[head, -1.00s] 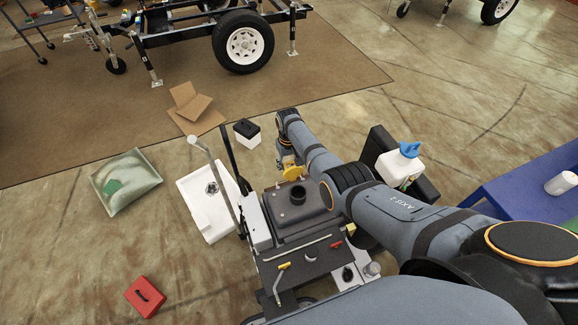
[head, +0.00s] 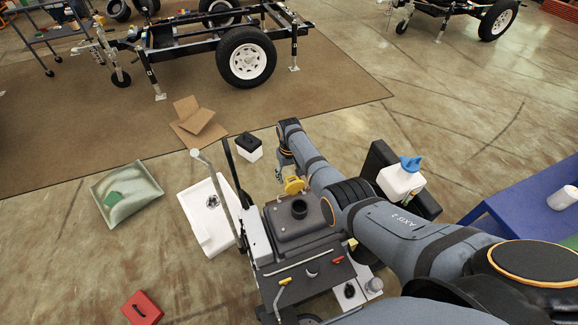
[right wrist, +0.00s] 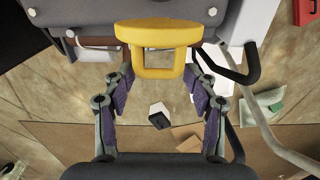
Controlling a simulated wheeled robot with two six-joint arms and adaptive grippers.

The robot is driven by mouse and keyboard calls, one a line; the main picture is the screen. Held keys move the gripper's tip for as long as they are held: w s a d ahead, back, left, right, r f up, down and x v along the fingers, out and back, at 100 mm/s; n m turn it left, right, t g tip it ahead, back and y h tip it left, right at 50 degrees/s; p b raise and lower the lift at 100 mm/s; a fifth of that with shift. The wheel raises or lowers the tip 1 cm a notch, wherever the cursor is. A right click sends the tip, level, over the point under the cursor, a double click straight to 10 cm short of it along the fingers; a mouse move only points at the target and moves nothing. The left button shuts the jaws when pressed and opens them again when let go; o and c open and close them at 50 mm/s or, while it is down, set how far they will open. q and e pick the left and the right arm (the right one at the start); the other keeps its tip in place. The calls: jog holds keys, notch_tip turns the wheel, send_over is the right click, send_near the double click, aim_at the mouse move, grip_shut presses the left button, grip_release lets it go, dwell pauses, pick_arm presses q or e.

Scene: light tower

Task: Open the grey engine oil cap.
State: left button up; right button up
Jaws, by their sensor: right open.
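My right gripper (right wrist: 160,80) is open and empty in the right wrist view, its two purple-padded fingers apart. A yellow cap with a loop-shaped handle (right wrist: 158,32) lies just beyond the fingertips, its loop pointing between them. A black round neck (head: 299,207) stands on the engine's top. I cannot make out a grey cap for certain. My left gripper is not in view.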

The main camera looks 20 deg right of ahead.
notch_tip(320, 180, up, 11)
jog(key=shift+a+r, duration=0.15)
jog(key=shift+s, duration=0.1)
dwell(0.4)
